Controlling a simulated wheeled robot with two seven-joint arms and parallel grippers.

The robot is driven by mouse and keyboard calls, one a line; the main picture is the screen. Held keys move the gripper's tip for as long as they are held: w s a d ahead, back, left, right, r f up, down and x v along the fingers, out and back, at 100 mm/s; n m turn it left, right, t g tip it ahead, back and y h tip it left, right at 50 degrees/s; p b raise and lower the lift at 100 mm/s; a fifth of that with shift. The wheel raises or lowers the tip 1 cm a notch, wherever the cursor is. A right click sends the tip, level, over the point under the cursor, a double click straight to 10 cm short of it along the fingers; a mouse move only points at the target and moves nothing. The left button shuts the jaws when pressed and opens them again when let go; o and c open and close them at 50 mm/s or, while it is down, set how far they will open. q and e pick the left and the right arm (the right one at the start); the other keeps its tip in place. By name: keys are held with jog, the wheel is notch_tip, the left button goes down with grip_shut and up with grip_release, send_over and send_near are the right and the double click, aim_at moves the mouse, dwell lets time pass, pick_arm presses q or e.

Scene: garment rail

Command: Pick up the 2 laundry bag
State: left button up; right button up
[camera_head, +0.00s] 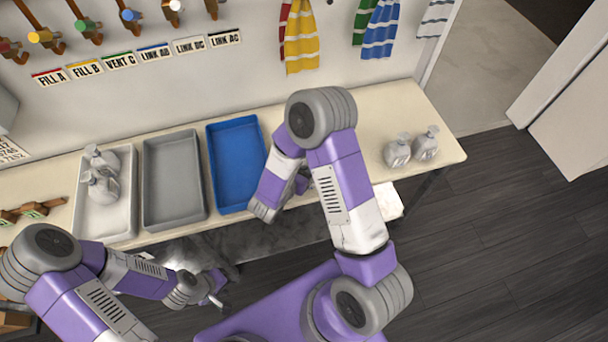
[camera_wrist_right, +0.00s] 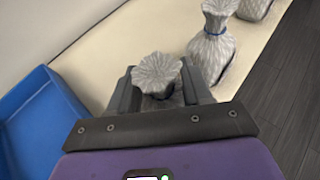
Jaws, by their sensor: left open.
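Two grey laundry bags (camera_head: 102,175) with tied necks stand in the white tray (camera_head: 122,222). Two more stand on the bare right part of the table, one nearer (camera_head: 397,151) and one farther right (camera_head: 427,142). In the right wrist view, another laundry bag (camera_wrist_right: 158,72) has its flared top between the fingers of my right gripper (camera_wrist_right: 160,92). Whether the fingers press on its neck is not clear. My right arm hides that bag and most of that gripper in the head view. My left gripper (camera_head: 217,288) is open and empty, in front of the table's front edge.
An empty grey tray (camera_head: 173,216) and an empty blue tray (camera_head: 236,122) stand beside the white tray. Labelled pegs and coloured striped scarves (camera_head: 301,35) hang on the wall behind. Neighbouring bags (camera_wrist_right: 212,48) stand close behind the gripper in the right wrist view.

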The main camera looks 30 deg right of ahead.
grip_shut()
